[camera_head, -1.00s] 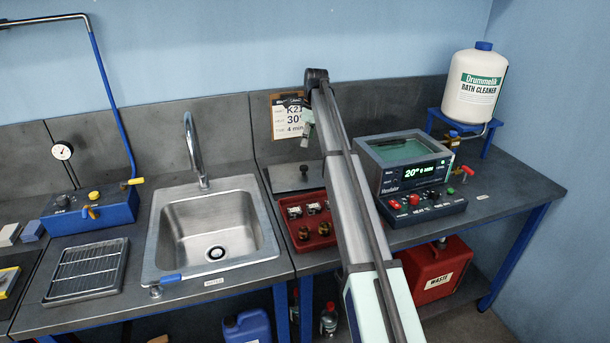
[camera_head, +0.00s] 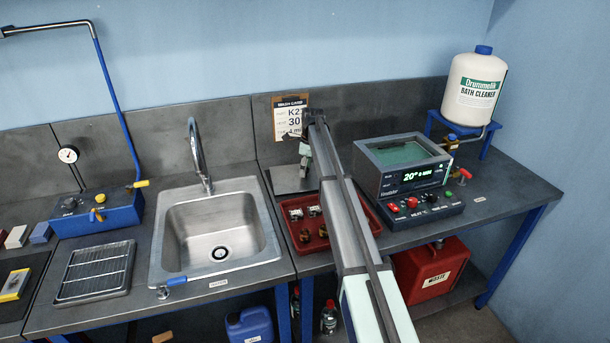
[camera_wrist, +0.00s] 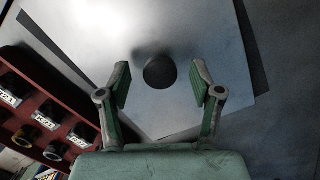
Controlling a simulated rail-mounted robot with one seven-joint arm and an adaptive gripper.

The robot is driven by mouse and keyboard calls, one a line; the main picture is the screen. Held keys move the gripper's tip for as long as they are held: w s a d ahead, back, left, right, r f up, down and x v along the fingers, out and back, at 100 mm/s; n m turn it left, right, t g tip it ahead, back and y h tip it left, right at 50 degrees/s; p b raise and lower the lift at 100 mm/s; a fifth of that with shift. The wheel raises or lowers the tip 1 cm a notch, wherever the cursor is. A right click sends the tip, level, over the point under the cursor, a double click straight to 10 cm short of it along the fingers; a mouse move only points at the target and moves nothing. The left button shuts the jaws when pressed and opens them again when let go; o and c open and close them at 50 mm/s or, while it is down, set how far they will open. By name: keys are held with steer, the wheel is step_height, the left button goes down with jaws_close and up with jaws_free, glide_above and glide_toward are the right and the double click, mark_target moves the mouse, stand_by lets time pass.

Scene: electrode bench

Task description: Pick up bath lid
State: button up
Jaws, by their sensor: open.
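The bath lid (camera_head: 288,184) is a flat grey metal plate lying on the bench behind the red tray. In the wrist view the lid (camera_wrist: 190,110) fills the middle, with a round dark knob (camera_wrist: 160,71) on it. My gripper (camera_wrist: 160,84) is open, with its green-padded fingers on either side of the knob and apart from it. In the head view my gripper (camera_head: 305,165) hangs over the lid, and my arm hides the lid's right part. I cannot tell the exact height of the fingertips above the plate.
A red tray (camera_head: 314,247) with labelled parts and brass pieces lies in front of the lid. The bath unit (camera_head: 402,167), its top showing a greenish surface, stands to the right. A sink (camera_head: 215,232) is to the left. A clipboard card (camera_head: 290,118) is behind.

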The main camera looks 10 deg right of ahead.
steer(key=shift+f, duration=0.55)
jaws_close()
step_height(320, 180, up, 24)
steer(key=b, duration=0.2)
steer(key=shift+f+b, duration=0.2)
steer(key=shift+b, duration=0.1)
stand_by(0.5)
stand_by(0.4)
